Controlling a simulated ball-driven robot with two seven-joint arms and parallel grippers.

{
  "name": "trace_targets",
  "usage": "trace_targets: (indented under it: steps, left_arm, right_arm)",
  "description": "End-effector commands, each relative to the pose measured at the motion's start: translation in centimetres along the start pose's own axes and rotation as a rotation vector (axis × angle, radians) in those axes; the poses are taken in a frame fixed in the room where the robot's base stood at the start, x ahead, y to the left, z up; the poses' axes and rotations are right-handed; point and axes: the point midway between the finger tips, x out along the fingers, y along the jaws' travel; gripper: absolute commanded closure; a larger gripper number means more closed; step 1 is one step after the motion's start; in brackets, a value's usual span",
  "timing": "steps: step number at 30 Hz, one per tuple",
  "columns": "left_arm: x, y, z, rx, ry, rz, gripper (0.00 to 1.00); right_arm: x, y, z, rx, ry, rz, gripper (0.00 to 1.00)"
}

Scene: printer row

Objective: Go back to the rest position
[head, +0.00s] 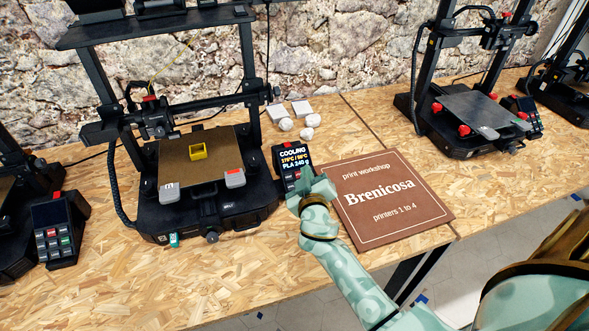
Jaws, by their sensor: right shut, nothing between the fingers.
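My right gripper (308,185) is pale green and reaches in from the lower right. It is shut and empty, just in front of the printer's control screen (291,166), whose lower part it hides; I cannot tell if it touches the screen. My left gripper is not in view. The nearest printer (212,214) stands left of the gripper. A small yellow printed box (198,151) sits on its brown bed (222,168). The screen reads "COOLING" with temperatures below.
A brown "Brenicosa" sign (387,196) lies right of my gripper on the chipboard bench (262,282). White pieces (302,108) lie behind the screen. Another printer (470,110) stands at the back right. A control box (54,232) is at the left. The bench front is clear.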

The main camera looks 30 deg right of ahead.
Motion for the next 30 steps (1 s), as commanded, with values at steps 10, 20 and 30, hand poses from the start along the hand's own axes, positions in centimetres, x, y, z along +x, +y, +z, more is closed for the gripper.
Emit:
trace_targets:
  steps: [10,20,30]
  left_arm:
    - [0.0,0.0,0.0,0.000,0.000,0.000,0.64]
    - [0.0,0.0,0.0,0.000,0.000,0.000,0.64]
    - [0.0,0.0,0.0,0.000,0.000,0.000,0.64]
  right_arm:
    - [-1.6,1.0,1.4,-0.035,-0.057,0.011,1.00]
    - [-13.8,4.1,8.0,-0.306,-0.429,-0.165,1.00]
    - [-24.0,4.6,9.7,-0.561,-0.586,-0.512,1.00]
